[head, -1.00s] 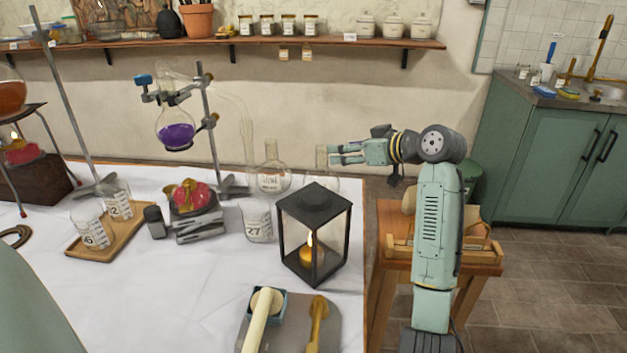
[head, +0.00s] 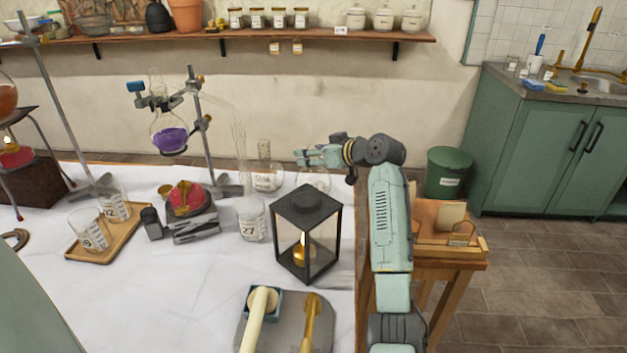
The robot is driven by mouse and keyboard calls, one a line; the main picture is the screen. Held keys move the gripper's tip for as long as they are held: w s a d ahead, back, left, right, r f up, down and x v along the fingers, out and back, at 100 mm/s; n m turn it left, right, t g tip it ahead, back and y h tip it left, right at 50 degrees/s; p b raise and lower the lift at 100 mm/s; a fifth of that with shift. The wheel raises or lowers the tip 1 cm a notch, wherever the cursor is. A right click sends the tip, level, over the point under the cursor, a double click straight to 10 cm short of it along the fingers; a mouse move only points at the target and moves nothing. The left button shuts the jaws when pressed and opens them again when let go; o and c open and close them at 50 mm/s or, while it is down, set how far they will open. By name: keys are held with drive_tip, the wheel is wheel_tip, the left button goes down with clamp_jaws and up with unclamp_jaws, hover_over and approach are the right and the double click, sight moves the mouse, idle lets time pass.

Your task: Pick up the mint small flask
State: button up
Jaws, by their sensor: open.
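My gripper (head: 301,157) is open and empty, its fingers pointing left above the far right part of the white-covered table. A clear flask (head: 314,180) stands below it, behind the lantern, its neck hidden by my gripper. Another clear flask (head: 264,172) with a label and a tall neck stands just left of my fingertips. I see no clear mint tint on either, so I cannot tell which is the mint small flask. A gap between fingers and the left flask seems to show, but depth is hard to judge.
A black lantern (head: 307,213) with a lit candle stands in front of my gripper. A beaker marked 27 (head: 252,219) is left of it. A clamp stand (head: 204,125) holds a purple-filled flask (head: 168,135). A wooden stand (head: 450,250) is right of the table.

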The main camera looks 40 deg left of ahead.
drive_tip(key=shift+c, duration=0.6)
clamp_jaws()
